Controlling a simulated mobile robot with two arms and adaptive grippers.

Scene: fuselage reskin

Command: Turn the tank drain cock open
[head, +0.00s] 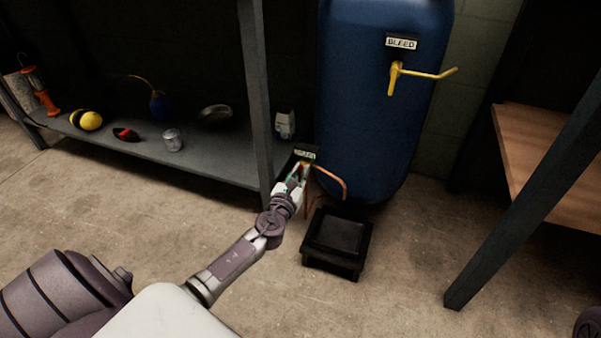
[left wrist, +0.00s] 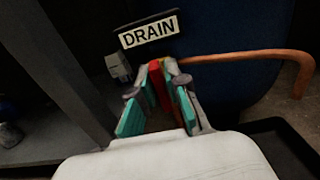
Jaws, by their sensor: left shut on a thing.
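The blue tank (head: 365,110) stands upright at the back centre. A DRAIN label (left wrist: 149,31) sits above the drain cock (left wrist: 159,82), whose red handle shows between my left fingers in the left wrist view. My left gripper (head: 299,170) reaches low beside the tank, just under the label, and is shut on the red handle; it also fills the middle of the left wrist view (left wrist: 161,85). The fingers hide much of the cock, so its exact angle is hard to tell. A copper pipe (head: 333,180) curves from the cock along the tank. My right gripper is not in view.
A low black stand (head: 338,262) is on the floor below the pipe. A grey shelf (head: 215,170) with loose items and its upright post (head: 257,100) are close on the left. A yellow lever (head: 395,78) sits under a BLEED label (head: 401,41). A wooden bench (head: 545,165) is right.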

